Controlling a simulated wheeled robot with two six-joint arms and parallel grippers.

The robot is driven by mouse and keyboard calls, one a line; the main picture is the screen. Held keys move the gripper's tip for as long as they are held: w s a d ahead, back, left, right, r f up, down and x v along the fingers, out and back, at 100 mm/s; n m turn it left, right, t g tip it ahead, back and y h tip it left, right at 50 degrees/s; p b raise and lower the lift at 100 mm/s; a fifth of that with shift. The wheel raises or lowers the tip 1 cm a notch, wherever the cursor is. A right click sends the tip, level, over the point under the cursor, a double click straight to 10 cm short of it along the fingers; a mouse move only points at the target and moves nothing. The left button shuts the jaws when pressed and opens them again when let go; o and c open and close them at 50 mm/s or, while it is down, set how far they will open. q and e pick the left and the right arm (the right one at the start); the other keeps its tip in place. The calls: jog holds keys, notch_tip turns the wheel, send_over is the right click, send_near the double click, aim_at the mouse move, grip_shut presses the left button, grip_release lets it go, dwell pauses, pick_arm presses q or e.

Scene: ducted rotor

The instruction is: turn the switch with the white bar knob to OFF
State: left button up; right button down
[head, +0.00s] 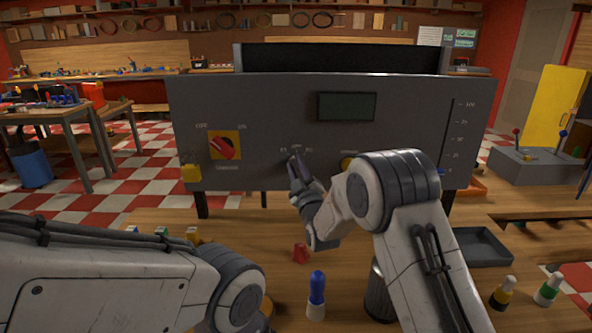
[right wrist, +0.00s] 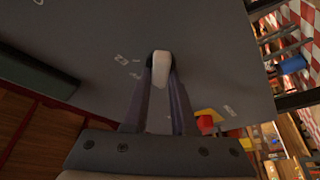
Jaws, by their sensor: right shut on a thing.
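The white bar knob (right wrist: 160,68) sits on the grey panel (right wrist: 215,50) between the fingers of my right gripper (right wrist: 161,78), which is shut on it. In the head view my right gripper (head: 295,164) reaches the lower middle of the panel (head: 270,110), and its fingers hide the knob. Small white labels show by the fingertips, too small to read surely. My left arm crosses the lower left of the head view; its gripper is not seen.
A red rotary knob on a yellow plate (head: 239,140) is to the left on the panel. A display (head: 346,106) is above right, a slider scale (head: 451,130) at far right. A red piece (head: 300,253), a blue-topped peg (head: 317,290) and a grey tray (head: 478,247) are on the table.

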jog(key=m+t+h+b, duration=0.1)
jog(key=m+h+b, duration=0.1)
jog(key=m+b, duration=0.2)
jog(key=m+h+b, duration=0.1)
jog(key=m+b, duration=0.3)
jog(key=b, duration=0.1)
jog(key=shift+f+t+h, duration=0.2)
jog(key=shift+t+h, duration=0.2)
jog(key=shift+d+r+m+h+b, duration=0.1)
jog(key=shift+r+m+h+b, duration=0.1)
jog(key=shift+m+h+b, duration=1.15)
jog(key=shift+m+y, duration=0.35)
jog(key=shift+m, duration=0.3)
jog(key=shift+r, duration=0.1)
jog(key=c, duration=0.7)
grip_release()
